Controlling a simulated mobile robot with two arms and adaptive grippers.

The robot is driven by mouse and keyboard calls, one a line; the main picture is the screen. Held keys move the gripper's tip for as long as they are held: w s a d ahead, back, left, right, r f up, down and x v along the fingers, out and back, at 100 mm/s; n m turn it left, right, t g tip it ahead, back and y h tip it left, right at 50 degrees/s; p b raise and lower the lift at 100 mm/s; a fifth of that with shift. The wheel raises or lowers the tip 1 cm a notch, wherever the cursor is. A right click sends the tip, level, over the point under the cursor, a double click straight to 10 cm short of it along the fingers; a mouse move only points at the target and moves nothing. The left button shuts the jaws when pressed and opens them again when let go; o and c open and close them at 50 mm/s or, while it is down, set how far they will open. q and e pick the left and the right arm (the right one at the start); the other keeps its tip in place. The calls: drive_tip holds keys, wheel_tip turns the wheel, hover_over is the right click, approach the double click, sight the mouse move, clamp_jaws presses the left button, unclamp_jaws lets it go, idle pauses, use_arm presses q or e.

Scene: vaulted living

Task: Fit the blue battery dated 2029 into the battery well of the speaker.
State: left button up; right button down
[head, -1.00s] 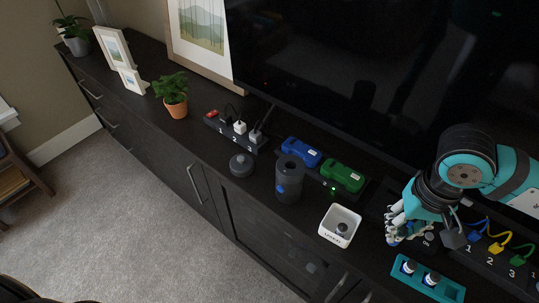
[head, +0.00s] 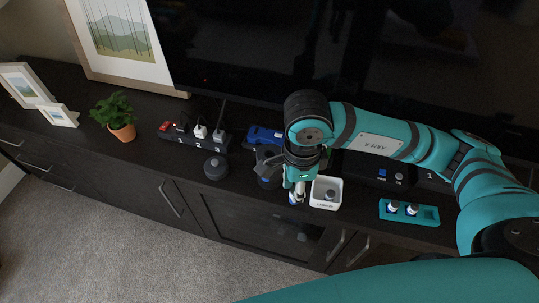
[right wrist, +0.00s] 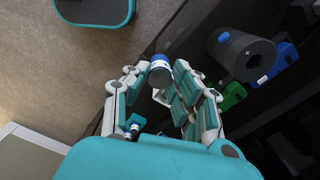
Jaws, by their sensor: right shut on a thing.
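My right gripper (head: 297,190) is shut on a blue battery with a white end (right wrist: 160,74), held above the front edge of the cabinet. The date on it cannot be read. In the head view the speaker (head: 268,177) stands just left of my right gripper, partly hidden by my arm. A dark round cap (head: 216,168) lies left of the speaker. My left gripper is not in view.
A white bin (head: 325,203) holding a dark-topped item stands right of my gripper. A teal tray (head: 428,216) holds two batteries. A power strip (head: 172,137) and the television stand behind.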

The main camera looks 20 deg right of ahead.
drive_tip(key=m, duration=0.3)
drive_tip(key=shift+s+a+r, duration=0.1)
drive_tip(key=shift+s+a, duration=0.1)
drive_tip(key=shift+m+p, duration=0.3)
drive_tip(key=shift+m, duration=0.3)
drive_tip(key=shift+w, duration=0.3)
drive_tip(key=p, duration=0.4)
hover_over(270, 148)
drive_tip(key=s, duration=0.2)
drive_tip(key=shift+s+a+f, duration=0.15)
drive_tip(key=shift+a+f, duration=0.2)
drive_tip(key=shift+f, duration=0.35)
drive_tip(key=shift+w, duration=0.2)
wheel_tip(270, 148, down, 3)
drive_tip(key=shift+f+p, duration=0.2)
drive_tip(key=shift+p, duration=0.35)
drive_tip(key=shift+f, duration=0.35)
drive_tip(key=c, duration=1.1)
unclamp_jaws()
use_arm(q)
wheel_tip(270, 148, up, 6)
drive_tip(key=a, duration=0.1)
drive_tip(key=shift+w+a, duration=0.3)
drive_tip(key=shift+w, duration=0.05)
